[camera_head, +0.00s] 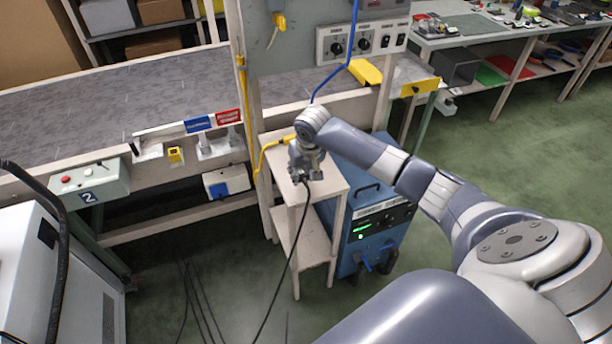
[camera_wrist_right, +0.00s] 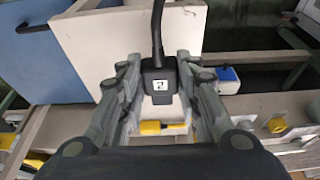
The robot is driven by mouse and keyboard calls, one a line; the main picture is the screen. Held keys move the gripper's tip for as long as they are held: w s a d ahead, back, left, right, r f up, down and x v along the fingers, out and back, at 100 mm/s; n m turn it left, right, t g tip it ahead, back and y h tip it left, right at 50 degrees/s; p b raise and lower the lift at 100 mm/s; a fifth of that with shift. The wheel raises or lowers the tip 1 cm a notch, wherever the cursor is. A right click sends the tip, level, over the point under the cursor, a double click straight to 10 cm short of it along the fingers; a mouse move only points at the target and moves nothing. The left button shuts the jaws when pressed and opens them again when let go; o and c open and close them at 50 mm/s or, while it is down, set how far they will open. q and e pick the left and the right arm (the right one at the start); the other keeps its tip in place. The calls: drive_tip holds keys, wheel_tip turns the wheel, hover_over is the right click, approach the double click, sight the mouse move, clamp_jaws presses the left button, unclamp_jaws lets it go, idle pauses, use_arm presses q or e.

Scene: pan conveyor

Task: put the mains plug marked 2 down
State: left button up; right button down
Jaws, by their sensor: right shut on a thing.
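The mains plug marked 2 (camera_wrist_right: 160,82) is black with a white label, and its black cable runs off the top of the right wrist view. My right gripper (camera_wrist_right: 160,92) is shut on it, one finger on each side. In the head view my right gripper (camera_head: 306,174) is over the top of a small pale wooden stand (camera_head: 329,188), and the black cable (camera_head: 289,255) hangs from it to the floor. I cannot tell whether the plug touches the stand top. My left gripper is not in view.
A yellow plug (camera_wrist_right: 164,128) lies beyond the black plug, on a yellow cable (camera_head: 266,152). A blue machine (camera_head: 371,232) stands right of the stand. The conveyor (camera_head: 110,105) is left, with a control box marked 2 (camera_head: 90,184). The stand has a lower shelf (camera_head: 310,243).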

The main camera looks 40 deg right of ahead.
sight(303, 191)
drive_tip(key=shift+f, duration=2.4)
drive_tip(key=shift+s+f, duration=0.15)
drive_tip(key=shift+f, duration=0.15)
drive_tip(key=shift+s+a+f, duration=0.1)
drive_tip(key=shift+s+f, duration=0.15)
drive_tip(key=c, duration=1.2)
unclamp_jaws()
drive_tip(key=shift+f, duration=0.1)
drive_tip(key=shift+w+f, duration=0.15)
drive_tip(key=shift+f, duration=0.1)
drive_tip(key=shift+r, duration=0.15)
drive_tip(key=shift+r, duration=0.35)
drive_tip(key=v, duration=1.2)
drive_tip(key=shift+w+r, duration=0.1)
drive_tip(key=shift+r, duration=0.35)
